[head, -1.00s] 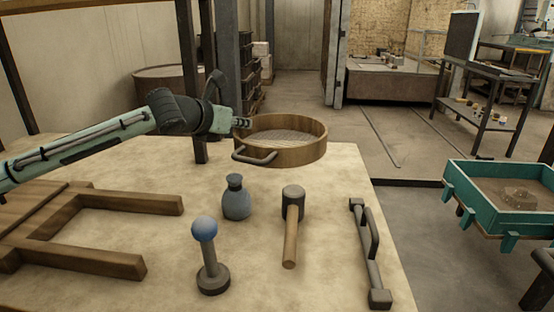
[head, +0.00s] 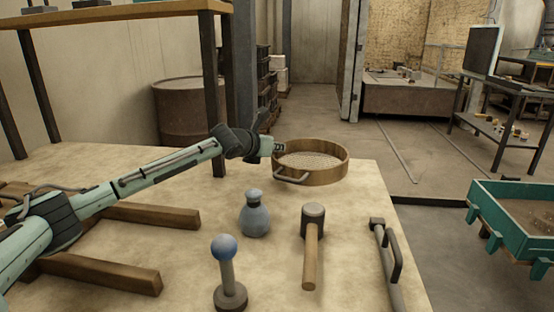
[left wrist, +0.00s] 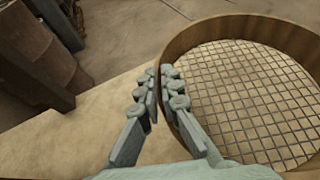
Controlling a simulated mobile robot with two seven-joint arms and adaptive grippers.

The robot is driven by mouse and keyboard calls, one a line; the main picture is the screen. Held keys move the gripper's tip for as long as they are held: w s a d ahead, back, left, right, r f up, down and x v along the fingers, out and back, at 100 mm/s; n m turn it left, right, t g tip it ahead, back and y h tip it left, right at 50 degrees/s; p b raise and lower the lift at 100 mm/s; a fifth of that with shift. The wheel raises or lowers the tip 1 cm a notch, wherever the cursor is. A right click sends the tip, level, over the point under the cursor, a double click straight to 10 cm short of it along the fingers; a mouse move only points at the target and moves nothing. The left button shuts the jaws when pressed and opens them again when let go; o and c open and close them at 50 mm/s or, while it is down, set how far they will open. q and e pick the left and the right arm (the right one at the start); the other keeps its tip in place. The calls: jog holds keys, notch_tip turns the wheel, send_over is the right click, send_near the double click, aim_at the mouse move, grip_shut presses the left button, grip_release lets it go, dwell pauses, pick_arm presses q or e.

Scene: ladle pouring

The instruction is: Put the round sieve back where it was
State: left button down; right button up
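The round sieve (head: 345,168) has a wooden rim, a wire mesh and a grey handle at its near side. It is level over the far part of the table, close to the back edge; I cannot tell whether it touches the tabletop. My left gripper (head: 279,147) reaches its left rim. In the left wrist view, the fingers (left wrist: 160,92) are on both sides of the sieve's rim (left wrist: 176,45), shut on it; the right finger hides part of the rim. My right gripper is not in view.
A blue-grey bottle (head: 254,218), a wooden mallet (head: 311,255), a blue-knobbed stand (head: 227,285) and a dark bar with a handle (head: 387,262) stand or lie nearer on the table (head: 180,165). A teal tray (head: 510,220) is at the right.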

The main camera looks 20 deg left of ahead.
pick_arm(q)
notch_tip(320, 180, down, 4)
jog(key=shift+r, duration=0.2)
jog(key=c, duration=2.2)
grip_release()
jog(key=shift+f, duration=0.15)
jog(key=o, duration=0.5)
jog(key=shift+s, duration=0.15)
jog(key=v, duration=1.2)
